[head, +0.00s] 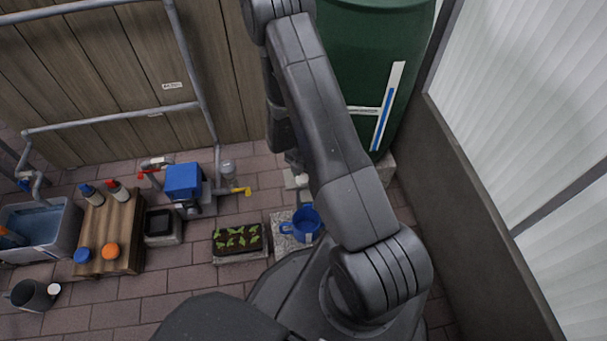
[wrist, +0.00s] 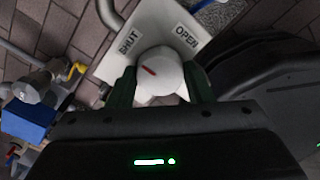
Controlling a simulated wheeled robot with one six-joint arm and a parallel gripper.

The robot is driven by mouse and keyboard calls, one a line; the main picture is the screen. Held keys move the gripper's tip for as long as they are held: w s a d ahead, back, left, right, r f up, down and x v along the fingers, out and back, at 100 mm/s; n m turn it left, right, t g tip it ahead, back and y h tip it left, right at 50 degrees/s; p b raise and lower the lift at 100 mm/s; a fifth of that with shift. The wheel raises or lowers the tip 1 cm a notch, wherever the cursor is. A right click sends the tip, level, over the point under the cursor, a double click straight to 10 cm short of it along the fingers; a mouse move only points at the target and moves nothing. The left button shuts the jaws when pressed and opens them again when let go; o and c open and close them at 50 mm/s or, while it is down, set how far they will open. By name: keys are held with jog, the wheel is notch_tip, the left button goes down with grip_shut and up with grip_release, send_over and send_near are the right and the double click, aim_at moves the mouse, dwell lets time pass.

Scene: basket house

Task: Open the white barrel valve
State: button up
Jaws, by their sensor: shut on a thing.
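The white valve knob (wrist: 161,66) with a red mark sits on a white plate (wrist: 152,22) in the wrist view. The plate has a SHUT label at its left and an OPEN label at its right. The red mark lies on the left part of the knob and points up-left, on the SHUT side. My gripper (wrist: 162,88) is shut on the knob, one green finger on each side. In the head view, the green barrel (head: 345,60) stands behind my arm, which hides most of the valve and gripper.
A blue mug (head: 306,224) stands on a paver below the barrel. A seedling tray (head: 238,239), a blue pump box (head: 184,181) with pipes and a wooden crate (head: 108,228) with bottles are to the left. A frosted glass wall (head: 540,120) bounds the right.

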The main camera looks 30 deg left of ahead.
jog(key=m+b, duration=0.1)
jog(key=m, duration=0.3)
jog(key=shift+f+b, duration=0.1)
jog(key=shift+b, duration=0.3)
jog(key=m+b, duration=0.1)
jog(key=m, duration=0.4)
jog(key=m+b, duration=0.1)
jog(key=m, duration=0.3)
jog(key=shift+m, duration=0.3)
jog(key=shift+m+b, duration=0.45)
jog(key=shift+m, duration=1.65)
jog(key=o, duration=1)
